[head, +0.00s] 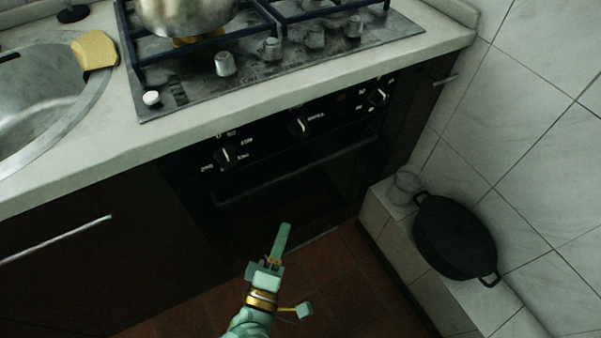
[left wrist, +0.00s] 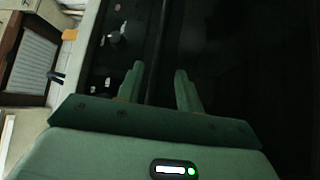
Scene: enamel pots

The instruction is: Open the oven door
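The black oven (head: 262,150) is built in under the hob, and its door (head: 315,190) looks shut. The oven handle (head: 300,168) is a dark bar across the top of the door. My left gripper (head: 283,232) is in front of the door, below the handle in the head view. In the left wrist view my left gripper (left wrist: 160,80) has its two fingers apart and empty. The handle (left wrist: 158,40) runs up that picture, lined up with the gap between the fingers. I see no contact with it. My right gripper is not in view.
Oven knobs (head: 299,126) sit above the handle. A steel pot (head: 187,15) stands on the hob (head: 270,60). A black pot (head: 455,237) and a glass (head: 404,187) stand on the tiled ledge at right. A yellow sponge (head: 95,50) lies by the sink. The floor before the oven is clear.

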